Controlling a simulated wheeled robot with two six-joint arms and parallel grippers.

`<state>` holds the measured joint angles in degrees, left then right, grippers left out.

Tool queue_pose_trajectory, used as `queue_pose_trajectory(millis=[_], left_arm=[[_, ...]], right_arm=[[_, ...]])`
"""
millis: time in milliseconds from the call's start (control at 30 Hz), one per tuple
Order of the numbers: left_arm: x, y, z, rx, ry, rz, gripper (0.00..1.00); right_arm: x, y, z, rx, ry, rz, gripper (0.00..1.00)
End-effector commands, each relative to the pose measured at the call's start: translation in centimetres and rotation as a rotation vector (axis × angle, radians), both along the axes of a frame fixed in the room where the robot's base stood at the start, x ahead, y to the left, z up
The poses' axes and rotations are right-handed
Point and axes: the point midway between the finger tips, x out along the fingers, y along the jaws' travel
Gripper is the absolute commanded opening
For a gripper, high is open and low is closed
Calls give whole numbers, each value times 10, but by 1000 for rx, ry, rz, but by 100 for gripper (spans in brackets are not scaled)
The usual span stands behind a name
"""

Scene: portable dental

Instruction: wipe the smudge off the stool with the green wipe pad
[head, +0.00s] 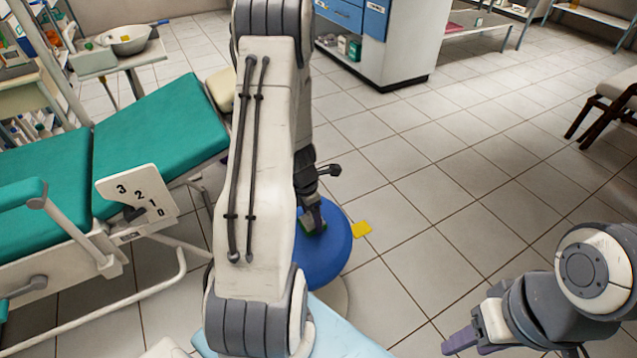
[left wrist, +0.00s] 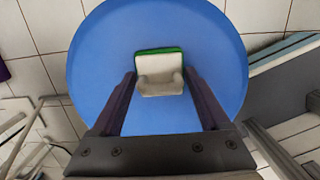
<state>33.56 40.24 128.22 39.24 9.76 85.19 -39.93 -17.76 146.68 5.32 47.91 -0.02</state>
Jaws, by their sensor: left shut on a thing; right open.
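The stool (head: 330,255) has a round blue seat, and the seat (left wrist: 105,60) fills the middle of the left wrist view. My left gripper (head: 313,218) is over the seat, pointing down. It is shut on the green wipe pad (left wrist: 160,51), which shows a green edge and a pale block between the fingers in the left wrist view. The pad is at or just above the seat; I cannot tell whether it touches. No smudge shows on the visible seat; part is hidden by the pad, fingers and arm. My right gripper (head: 466,341) is open, low at the right, away from the stool.
A green dental chair (head: 150,130) with a white numbered plate (head: 140,195) stands left of the stool. A yellow square (head: 362,229) lies beside the stool. A light blue surface (head: 340,335) is at the bottom. A cabinet (head: 390,45) stands behind.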

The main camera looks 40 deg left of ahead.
Motion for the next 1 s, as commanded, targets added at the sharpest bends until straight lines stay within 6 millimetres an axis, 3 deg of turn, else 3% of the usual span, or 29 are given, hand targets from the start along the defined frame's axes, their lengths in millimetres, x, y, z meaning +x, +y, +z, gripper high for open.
queue_pose_trajectory(millis=[100, 233, 1000], left_arm=[[1, -2, 2, 1, 0, 3, 34], [1, -3, 27, 8, 4, -3, 34], [2, -4, 82, 5, 6, -2, 34]], right_arm=[[0, 0, 4, 0, 0, 0, 50], [0, 0, 20, 0, 0, 0, 50], [0, 0, 82, 0, 0, 0, 50]])
